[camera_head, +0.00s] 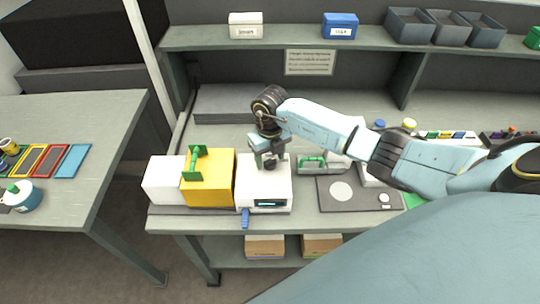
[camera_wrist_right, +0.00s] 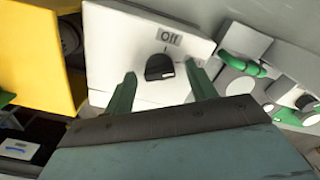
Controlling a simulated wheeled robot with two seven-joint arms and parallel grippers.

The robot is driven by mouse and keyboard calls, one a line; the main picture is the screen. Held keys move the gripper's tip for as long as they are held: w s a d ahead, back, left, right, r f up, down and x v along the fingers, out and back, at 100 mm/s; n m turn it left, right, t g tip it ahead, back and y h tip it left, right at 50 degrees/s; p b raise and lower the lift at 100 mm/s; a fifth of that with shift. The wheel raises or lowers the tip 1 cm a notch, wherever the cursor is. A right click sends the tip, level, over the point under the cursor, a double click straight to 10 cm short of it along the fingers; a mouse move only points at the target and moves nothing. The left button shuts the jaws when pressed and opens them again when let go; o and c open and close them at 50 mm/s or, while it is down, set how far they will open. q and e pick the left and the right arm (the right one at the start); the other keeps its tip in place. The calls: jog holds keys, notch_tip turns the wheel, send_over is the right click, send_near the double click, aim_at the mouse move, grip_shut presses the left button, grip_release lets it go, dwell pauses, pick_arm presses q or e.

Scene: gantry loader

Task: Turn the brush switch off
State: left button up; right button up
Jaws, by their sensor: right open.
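The brush switch is a black rotary knob (camera_wrist_right: 159,67) on a white box, with an "Off" label (camera_wrist_right: 169,38) beside it in the right wrist view. A white mark on the knob points away from the label, toward the right. The white box (camera_head: 264,194) stands on the bench in the head view, right of a yellow box. My right gripper (camera_wrist_right: 160,88) is open, its two green fingers on either side of the knob's near edge. I cannot tell whether they touch it. In the head view my right gripper (camera_head: 268,158) is over the white box's top. My left gripper is not in view.
The yellow box (camera_head: 208,190) with a green handle (camera_head: 194,163) stands close on the left. A dark mat (camera_head: 360,205) lies to the right. A green-handled item (camera_head: 312,163) sits behind it. A shelf (camera_head: 270,38) runs along the back.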

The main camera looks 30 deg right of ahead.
jog(key=c, duration=1)
jog(key=shift+n, duration=0.3)
jog(key=n+b, duration=0.4)
jog(key=n, duration=0.1)
jog(key=shift+w+f, duration=0.1)
jog(key=n+b, duration=0.2)
jog(key=n, duration=0.1)
jog(key=shift+n+b, duration=0.3)
jog(key=shift+b, duration=0.1)
jog(key=shift+n+b, duration=0.95)
jog(key=shift+n, duration=0.45)
